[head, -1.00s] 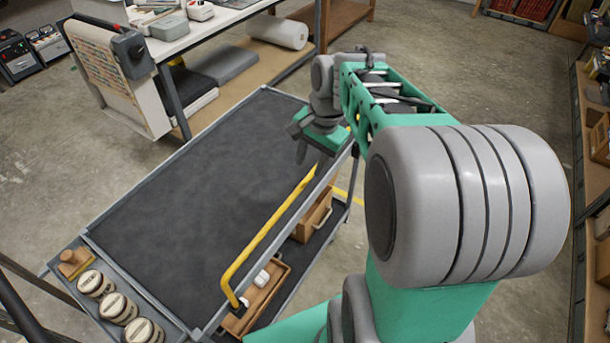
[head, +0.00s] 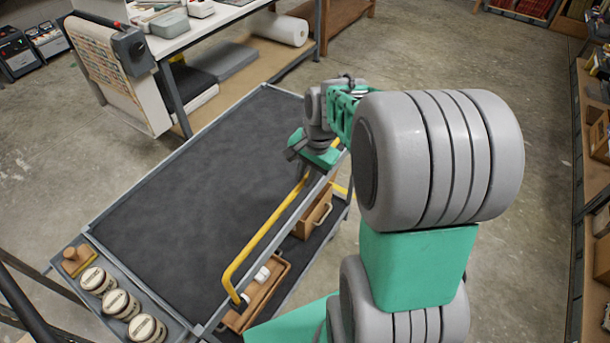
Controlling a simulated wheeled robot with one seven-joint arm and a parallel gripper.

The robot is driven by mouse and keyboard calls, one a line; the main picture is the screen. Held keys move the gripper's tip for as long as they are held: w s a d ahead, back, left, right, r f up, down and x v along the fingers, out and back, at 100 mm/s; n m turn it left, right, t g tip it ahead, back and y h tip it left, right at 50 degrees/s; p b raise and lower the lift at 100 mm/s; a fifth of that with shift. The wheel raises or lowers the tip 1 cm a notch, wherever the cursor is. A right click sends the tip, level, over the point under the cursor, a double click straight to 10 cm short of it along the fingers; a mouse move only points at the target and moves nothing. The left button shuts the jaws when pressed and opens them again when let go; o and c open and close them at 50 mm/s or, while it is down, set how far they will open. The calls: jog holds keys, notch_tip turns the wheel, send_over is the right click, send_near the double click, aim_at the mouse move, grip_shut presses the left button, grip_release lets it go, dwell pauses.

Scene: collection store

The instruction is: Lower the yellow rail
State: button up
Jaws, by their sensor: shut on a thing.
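The yellow rail (head: 258,237) runs along the right side of the cart, from a dark pivot at the near end up to my gripper at the far end. It stands a little above the cart's edge. My gripper (head: 304,170) is at the rail's far end and shut on it; the fingertips are small and partly hidden by my green hand and wrist. The cart's dark top (head: 185,190) lies to the left of the rail and is bare.
Several round tins (head: 121,304) and a wooden-handled block (head: 77,261) sit in the cart's near-left side tray. Wooden boxes (head: 313,213) stand on the cart's lower shelf. A white-topped workbench (head: 190,35) is behind the cart, and shelving (head: 592,130) lines the right.

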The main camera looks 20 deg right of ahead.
grip_shut()
dwell(0.8)
jog(key=shift+f, duration=0.1)
notch_tip(320, 180, down, 14)
jog(key=b, duration=0.8)
jog(key=shift+s+f+b, duration=0.15)
jog(key=shift+b, duration=0.15)
jog(key=shift+o, duration=2.1)
grip_release()
jog(key=shift+o, duration=1)
